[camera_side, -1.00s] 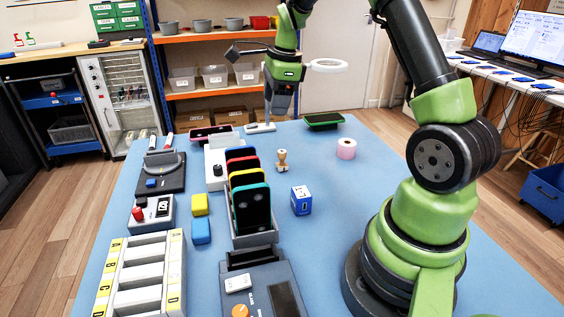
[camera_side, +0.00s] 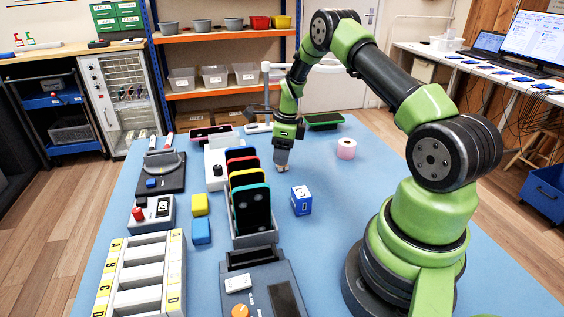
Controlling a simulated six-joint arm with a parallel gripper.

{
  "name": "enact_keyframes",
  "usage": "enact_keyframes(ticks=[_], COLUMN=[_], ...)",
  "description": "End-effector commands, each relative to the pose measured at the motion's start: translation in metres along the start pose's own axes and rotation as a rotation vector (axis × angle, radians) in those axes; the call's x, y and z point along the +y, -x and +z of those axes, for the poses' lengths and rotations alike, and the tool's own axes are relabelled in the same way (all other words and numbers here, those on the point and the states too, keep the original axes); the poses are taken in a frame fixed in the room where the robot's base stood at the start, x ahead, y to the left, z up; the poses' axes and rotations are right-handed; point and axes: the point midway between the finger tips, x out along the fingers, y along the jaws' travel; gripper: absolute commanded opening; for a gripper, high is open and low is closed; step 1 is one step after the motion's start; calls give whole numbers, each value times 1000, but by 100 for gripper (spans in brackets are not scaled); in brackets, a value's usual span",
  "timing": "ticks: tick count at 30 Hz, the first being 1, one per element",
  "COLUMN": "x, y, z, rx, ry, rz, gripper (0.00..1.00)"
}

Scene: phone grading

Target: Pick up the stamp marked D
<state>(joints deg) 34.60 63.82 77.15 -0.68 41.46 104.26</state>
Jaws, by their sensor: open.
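The wooden stamp stood upright on the blue mat (camera_side: 330,240) in the earlier view. Now my gripper (camera_side: 282,167) is lowered over that spot, pointing down, and hides nearly all of it. My gripper is open, with its fingertips close above the mat at the stamp's place. I cannot tell whether the fingers touch the stamp or surround it. No letter D is readable on the stamp at this size.
A rack of coloured phones (camera_side: 250,205) stands left of my gripper. A blue box (camera_side: 301,201) stands nearby, in front and to the right. A pink tape roll (camera_side: 346,149) lies to the right.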

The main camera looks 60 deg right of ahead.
Motion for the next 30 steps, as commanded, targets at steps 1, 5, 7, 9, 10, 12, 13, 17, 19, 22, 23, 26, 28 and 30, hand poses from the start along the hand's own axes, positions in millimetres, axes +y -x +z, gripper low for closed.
enact_keyframes(ticks=[1, 5, 7, 9, 10, 12, 13, 17, 19, 22, 23, 26, 28, 30], x=[0, 0, 0, 0, 0, 0, 0, 0, 0, 0, 0, 0, 0, -1], y=[-6, -11, -10, -10, -10, -10, -10, -10, -10, -10, -10, -8, -1, 10], z=[0, 0, 0, 0, 0, 0, 0, 0, 0, 0, 0, 1, 2, 3], rx=[1, 0, -1, -1, -1, -1, -1, -1, -1, -1, -1, -1, -2, -3], ry=[1, 1, 1, 1, 1, 1, 1, 1, 1, 1, 1, 2, 2, 1], rz=[1, -1, -1, -1, -1, -1, -1, -1, -1, -1, -1, -1, -3, -4], gripper=[56, 56, 56, 56, 56, 40, 33, 3, 3, 3, 3, 3, 3, 3])
